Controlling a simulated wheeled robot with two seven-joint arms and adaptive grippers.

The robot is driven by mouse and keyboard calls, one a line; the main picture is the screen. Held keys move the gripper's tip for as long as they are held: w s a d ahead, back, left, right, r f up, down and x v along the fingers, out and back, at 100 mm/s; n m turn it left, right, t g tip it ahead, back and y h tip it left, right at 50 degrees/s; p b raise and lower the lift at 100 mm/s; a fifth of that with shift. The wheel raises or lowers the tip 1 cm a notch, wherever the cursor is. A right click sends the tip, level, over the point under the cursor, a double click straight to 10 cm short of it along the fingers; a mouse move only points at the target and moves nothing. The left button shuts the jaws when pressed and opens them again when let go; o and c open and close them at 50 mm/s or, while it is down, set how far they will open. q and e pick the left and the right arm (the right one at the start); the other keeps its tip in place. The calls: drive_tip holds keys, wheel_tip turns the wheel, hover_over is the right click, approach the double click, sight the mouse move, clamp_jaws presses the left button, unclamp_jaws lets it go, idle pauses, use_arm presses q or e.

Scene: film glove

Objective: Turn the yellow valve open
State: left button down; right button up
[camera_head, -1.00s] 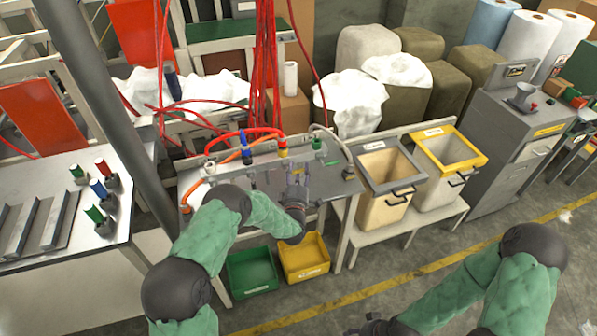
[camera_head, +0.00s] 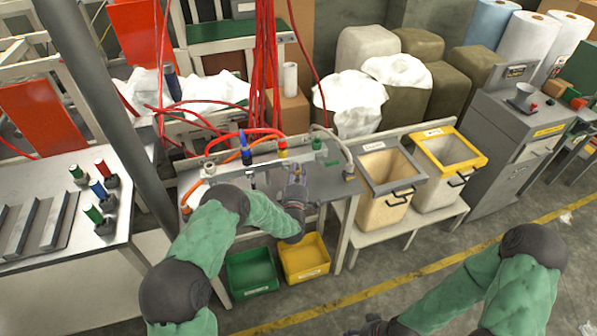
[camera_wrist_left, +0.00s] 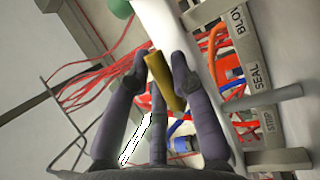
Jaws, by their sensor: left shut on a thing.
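My left gripper (camera_head: 295,174) is at the bench fixture with the hoses, at the right part of its rail. In the left wrist view its dark fingers (camera_wrist_left: 168,75) are shut on a yellow handle (camera_wrist_left: 166,82), which I take as the yellow valve. The handle looks tilted between the fingertips. In the head view a yellow fitting (camera_head: 282,153) stands on the rail just left of the gripper; how it joins the handle is hidden. My right gripper (camera_head: 375,327) is low at the bottom edge, away from the bench, and its jaws are unclear.
A blue fitting (camera_head: 246,155) and a green one (camera_head: 317,144) stand on the same rail. A label plate (camera_wrist_left: 250,75) reads SEAL. Red hoses (camera_head: 265,70) hang behind. Green (camera_head: 252,288) and yellow (camera_head: 304,277) trays are below; two bins (camera_head: 388,205) stand right.

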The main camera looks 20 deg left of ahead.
use_arm(q)
drive_tip(key=m+g, duration=0.1)
drive_tip(key=m, duration=0.1)
drive_tip(key=f+m+g, duration=0.1)
drive_tip(key=m, duration=0.1)
drive_tip(key=shift+s+a+f+m+h, duration=0.1)
drive_tip(key=shift+f+m+h, duration=0.1)
drive_tip(key=shift+m+h, duration=0.15)
drive_tip(key=m, duration=0.1)
drive_tip(key=m+g, duration=0.1)
drive_tip(key=f+m, duration=0.1)
drive_tip(key=m, duration=0.1)
drive_tip(key=shift+s+a+g, duration=0.2)
drive_tip(key=shift+a+g, duration=0.05)
drive_tip(key=shift+g, duration=0.15)
drive_tip(key=shift+s+a+f+m+g+y+p, duration=0.2)
drive_tip(key=shift+m+g+y+p, duration=0.2)
drive_tip(key=shift+m+p, duration=0.25)
drive_tip(key=shift+s+a+f+m+g+y+p, duration=0.15)
drive_tip(key=shift+m+g+y+p, duration=0.1)
drive_tip(key=shift+m+g+p, duration=0.3)
drive_tip(key=shift+s+a+f+m+g+y+p, duration=0.1)
drive_tip(key=shift+a+m+g+y+p, duration=0.2)
drive_tip(key=shift+m+p, duration=0.4)
drive_tip(key=shift+s+a+f+m+g+y+p, duration=0.1)
drive_tip(key=shift+a+m+g+y+p, duration=0.1)
drive_tip(key=shift+m+g+y+p, duration=0.3)
drive_tip(key=shift+m, duration=0.25)
